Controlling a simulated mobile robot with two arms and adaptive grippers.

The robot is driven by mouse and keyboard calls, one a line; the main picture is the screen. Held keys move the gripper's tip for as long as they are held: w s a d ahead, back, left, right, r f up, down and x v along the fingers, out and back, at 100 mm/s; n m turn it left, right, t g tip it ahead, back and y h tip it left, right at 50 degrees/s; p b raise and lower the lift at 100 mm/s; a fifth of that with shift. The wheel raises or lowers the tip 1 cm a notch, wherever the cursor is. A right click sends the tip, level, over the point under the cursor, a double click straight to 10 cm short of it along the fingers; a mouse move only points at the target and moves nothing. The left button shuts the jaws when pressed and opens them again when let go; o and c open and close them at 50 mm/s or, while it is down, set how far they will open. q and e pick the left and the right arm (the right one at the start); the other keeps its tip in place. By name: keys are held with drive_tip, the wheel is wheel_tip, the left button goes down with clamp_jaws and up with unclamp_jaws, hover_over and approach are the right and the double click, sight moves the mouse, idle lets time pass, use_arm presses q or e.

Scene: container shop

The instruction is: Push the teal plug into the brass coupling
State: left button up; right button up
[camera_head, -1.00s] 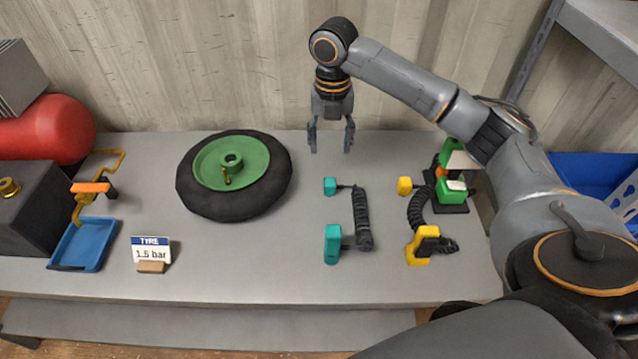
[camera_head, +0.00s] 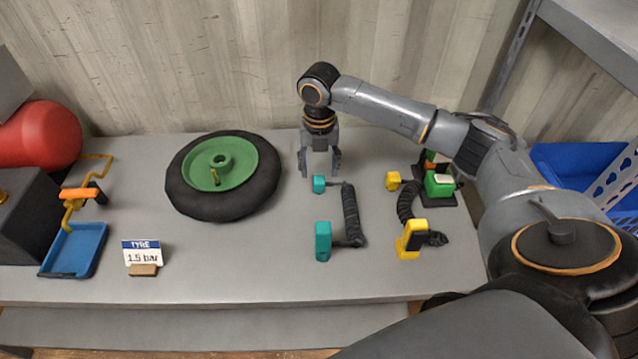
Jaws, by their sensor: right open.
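The small teal plug (camera_head: 319,184) lies on the grey bench, joined by a black coiled hose (camera_head: 351,215) to a larger teal handpiece (camera_head: 323,241) nearer the front edge. My right gripper (camera_head: 320,171) points down just behind and over the teal plug, its two fingers apart and empty. I cannot tell how high it is above the plug. The brass coupling (camera_head: 3,197) shows only in part at the left picture edge, on a dark box (camera_head: 30,225). My left gripper is not in view.
A yellow plug (camera_head: 393,181) with a coiled hose and yellow handpiece (camera_head: 411,240) lies to the right. A tyre with a green rim (camera_head: 222,165), a blue tray (camera_head: 75,250), an orange-handled valve (camera_head: 84,194) and a 1.5 bar sign (camera_head: 142,254) are to the left. The front middle bench is clear.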

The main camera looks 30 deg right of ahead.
sight(319, 178)
drive_tip(key=shift+f+p, duration=0.4)
drive_tip(key=shift+f, duration=2.25)
drive_tip(key=shift+a, duration=0.1)
clamp_jaws()
